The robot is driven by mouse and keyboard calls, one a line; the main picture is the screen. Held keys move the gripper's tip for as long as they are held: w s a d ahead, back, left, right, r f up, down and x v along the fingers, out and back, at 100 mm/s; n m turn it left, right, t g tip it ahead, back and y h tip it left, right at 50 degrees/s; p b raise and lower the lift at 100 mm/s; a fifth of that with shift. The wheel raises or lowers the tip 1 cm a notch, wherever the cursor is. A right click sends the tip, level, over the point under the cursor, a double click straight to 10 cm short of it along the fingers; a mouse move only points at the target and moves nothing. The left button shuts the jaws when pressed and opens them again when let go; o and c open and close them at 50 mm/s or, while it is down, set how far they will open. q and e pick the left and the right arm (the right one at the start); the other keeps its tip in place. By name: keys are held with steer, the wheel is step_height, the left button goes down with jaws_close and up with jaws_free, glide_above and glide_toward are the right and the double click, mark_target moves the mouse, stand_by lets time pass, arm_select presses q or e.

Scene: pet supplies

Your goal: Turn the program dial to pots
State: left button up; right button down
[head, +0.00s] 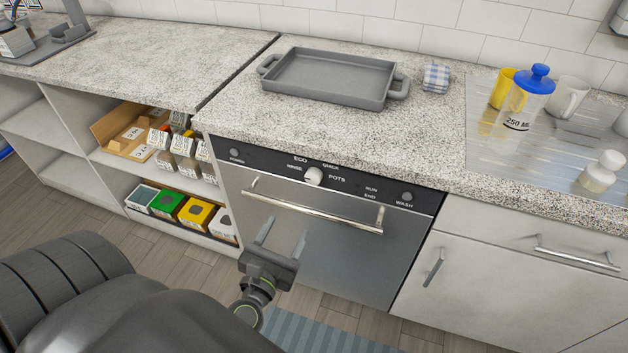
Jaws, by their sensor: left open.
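The white round program dial (313,176) sits in the middle of the dark control strip (262,164) at the top of the dishwasher (318,239). Labels Rinse, Eco, Quick and Pots stand around it, with Pots to its right. The dial's pointer is too small to read. My left gripper (282,234) is open and empty, in front of the dishwasher door and below the bar handle (310,204). It is apart from the dial. My right gripper is not in view.
A round button (235,152) sits at the strip's left end and another, by Wash (407,195), at its right. The handle runs just below the strip. A grey tray (328,78) stands on the counter above. Open shelves (70,140) are at left.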

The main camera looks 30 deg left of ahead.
arm_select(q)
steer(key=p, duration=0.3)
glide_toward(312, 180)
steer(key=p+x, duration=0.2)
steer(key=x, duration=0.5)
steer(key=shift+w+r, duration=0.1)
steer(key=shift+w, duration=0.05)
steer(key=shift+w+a, duration=0.15)
steer(key=shift+w, duration=0.4)
steer(key=shift+c, duration=0.2)
steer(key=c, duration=0.9)
